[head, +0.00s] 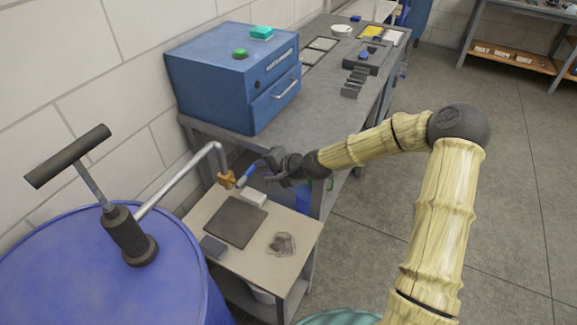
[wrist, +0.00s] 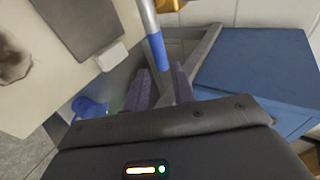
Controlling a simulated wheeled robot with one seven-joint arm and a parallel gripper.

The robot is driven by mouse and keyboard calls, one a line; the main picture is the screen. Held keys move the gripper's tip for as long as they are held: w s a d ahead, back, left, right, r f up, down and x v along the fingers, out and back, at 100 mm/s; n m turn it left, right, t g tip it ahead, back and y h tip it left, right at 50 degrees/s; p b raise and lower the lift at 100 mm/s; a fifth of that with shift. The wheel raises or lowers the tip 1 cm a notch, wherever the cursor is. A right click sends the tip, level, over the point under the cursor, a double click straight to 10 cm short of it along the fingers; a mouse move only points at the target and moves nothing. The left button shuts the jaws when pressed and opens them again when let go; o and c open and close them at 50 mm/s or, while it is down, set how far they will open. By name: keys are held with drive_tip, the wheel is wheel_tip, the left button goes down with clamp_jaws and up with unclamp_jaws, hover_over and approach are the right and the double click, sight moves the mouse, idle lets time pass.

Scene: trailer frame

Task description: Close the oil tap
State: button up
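The oil tap has a brass body (head: 227,180) at the end of a bent metal pipe that rises from a pump on the blue drum. Its lever with a blue grip (head: 246,175) points up and right toward my gripper (head: 266,167). In the wrist view the brass body (wrist: 168,4) is at the top edge, and the blue grip (wrist: 157,52) points down toward my gripper (wrist: 161,72). My fingers are apart, with the grip's end near or between the fingertips. I see gaps on both sides; contact is not clear.
A blue drum (head: 165,285) with a T-handled pump (head: 126,235) stands left. A small table (head: 255,252) below the tap holds a dark plate (head: 235,221) and a white block (head: 252,198). A blue cabinet (head: 225,85) sits on the grey workbench (head: 320,95) behind. Open floor lies right.

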drive_tip(key=v, duration=1.1)
drive_tip(key=shift+p, duration=0.3)
drive_tip(key=s+d+f+n+g+h+p, duration=0.2)
drive_tip(key=s+n+g+h+p, duration=0.15)
drive_tip(key=s, duration=0.45)
drive_tip(key=s+d+r+n+h+p, duration=0.3)
drive_tip(key=s+d+r+h+p, duration=0.2)
drive_tip(key=s+r, duration=0.7)
drive_tip(key=d+r+g+p, duration=0.1)
drive_tip(key=d+p, duration=0.1)
drive_tip(key=d, duration=0.2)
drive_tip(key=shift+r+n, duration=0.35)
